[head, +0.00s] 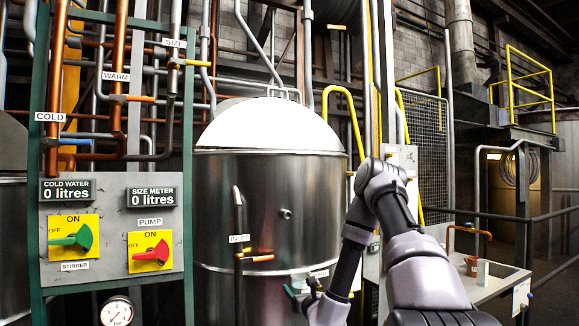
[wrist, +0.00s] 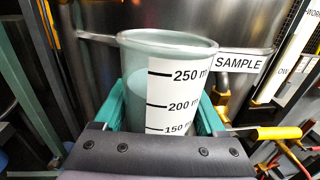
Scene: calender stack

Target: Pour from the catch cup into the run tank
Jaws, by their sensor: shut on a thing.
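The catch cup (wrist: 170,90), a pale green translucent cup with a white scale reading up to 250 ml, stands roughly upright in the wrist view. My gripper (wrist: 163,108) is shut on it, with a green finger on either side. In the head view my gripper (head: 306,292) is low in front of a large steel tank (head: 270,215) with a white domed top, probably the run tank; the cup is not discernible there. A SAMPLE label (wrist: 238,63) shows just behind the cup.
A control panel (head: 115,235) with a green STIRRER knob and red PUMP knob stands at left; both meters read 0 litres. An INLET pipe (head: 239,240) runs up the tank's front. A yellow-handled valve (wrist: 275,132) is right of the cup. A counter (head: 490,280) stands at right.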

